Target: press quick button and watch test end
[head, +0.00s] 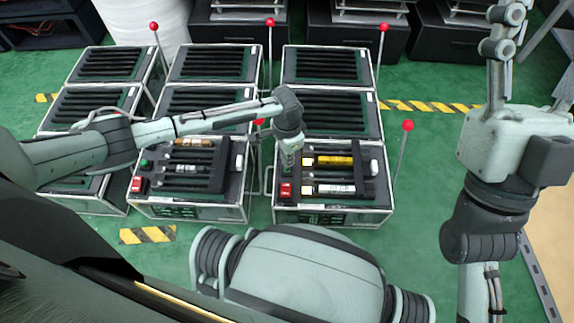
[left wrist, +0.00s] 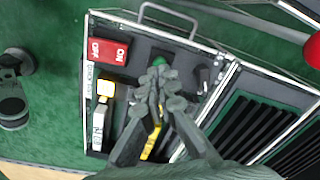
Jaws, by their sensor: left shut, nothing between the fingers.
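The right front test box (head: 330,218) stands on the floor below my left arm. A round green button (left wrist: 158,61) sits in its top panel, beside a red ON/OFF switch (left wrist: 108,51). The switch also shows in the head view (head: 286,191). My left gripper (left wrist: 158,78) is shut and empty, pointing down over the panel. Its fingertips overlap the near edge of the green button in the left wrist view; I cannot tell whether they touch. In the head view the left gripper (head: 289,162) hides most of the button. My right gripper (head: 500,45) seems raised at upper right, its jaws unclear.
Yellow-banded (head: 333,160) and white cylinders lie in the box's slots. A similar box (head: 190,210) stands to the left, more slotted boxes behind. Thin poles with red balls (head: 408,125) rise beside the boxes.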

